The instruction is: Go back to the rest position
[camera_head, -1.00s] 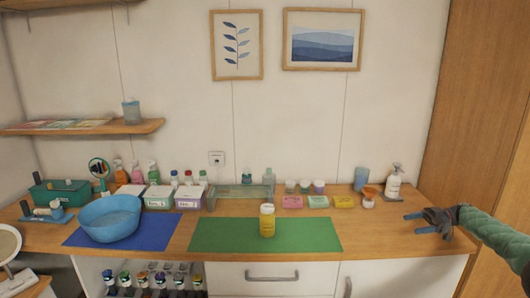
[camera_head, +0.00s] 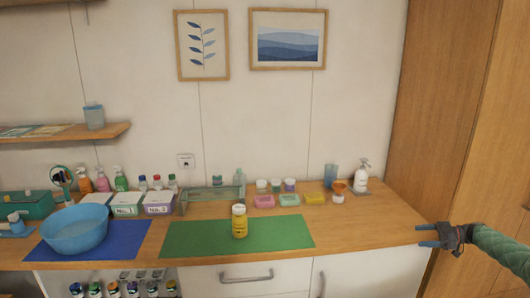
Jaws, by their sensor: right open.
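My right gripper (camera_head: 432,235) is at the right end of the counter, with its blue fingers pointing left. The fingers are apart with nothing between them. They overlap the counter's front right edge in the picture. A yellow bottle with a pale cap (camera_head: 239,222) stands upright on the green mat (camera_head: 190,238), well to the left of the right gripper. My left gripper is not in view.
A blue basin (camera_head: 75,232) sits on a blue mat (camera_head: 128,240) at the left. Small coloured boxes (camera_head: 289,200), a white pump bottle (camera_head: 361,177) and an orange-topped item (camera_head: 338,188) stand along the back. The counter's right part (camera_head: 375,220) is clear.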

